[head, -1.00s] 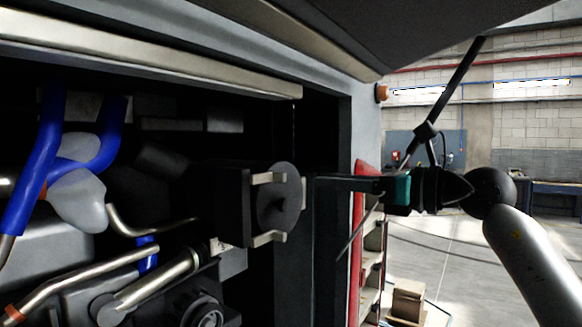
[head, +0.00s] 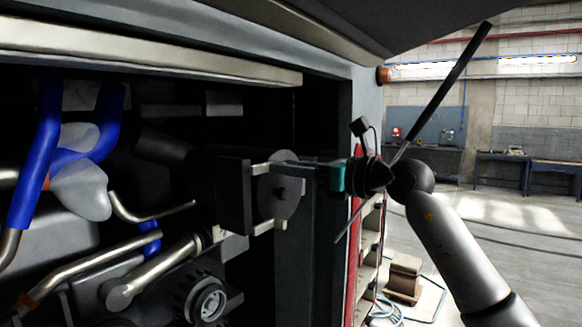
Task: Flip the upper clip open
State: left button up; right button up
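A round dark cap (head: 281,193) closes a dark cylindrical housing (head: 233,196) inside the open bay. A pale upper clip (head: 262,169) lies over the top of its rim, and a similar lower clip (head: 266,228) sits at the bottom. My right gripper (head: 288,168) comes in from the right, with its dark fingers pointing left and a teal part at their base. Its fingertips are at the right end of the upper clip. I cannot tell whether they touch it, nor see any gap between the fingers. My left gripper is not in view.
Blue hoses (head: 41,150) and metal pipes (head: 160,273) fill the bay at left. A pale rail (head: 150,62) and a raised dark panel (head: 400,25) hang above. The bay's side frame (head: 366,110) stands close to my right gripper. Open floor lies to the right.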

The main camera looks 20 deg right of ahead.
grip_shut()
jog(key=shift+s+t+h, duration=0.2)
jog(key=shift+t+h, duration=0.1)
dwell(0.4)
jog(key=s+a+m+g+h+b, duration=0.3)
jog(key=m+h+b, duration=0.6)
jog(key=h, duration=0.4)
jog(key=s+a+m+g+h+b, duration=0.2)
jog(key=a+m+h+b, duration=0.3)
jog(key=m+h+b, duration=0.5)
jog(key=shift+s+m+g+h+b, duration=0.35)
jog(key=shift+s+h, duration=0.2)
jog(key=shift+h, duration=0.95)
jog(key=shift+a+f+m+g, duration=0.15)
jog(key=shift+f+m+g, duration=0.1)
jog(key=shift+g, duration=0.2)
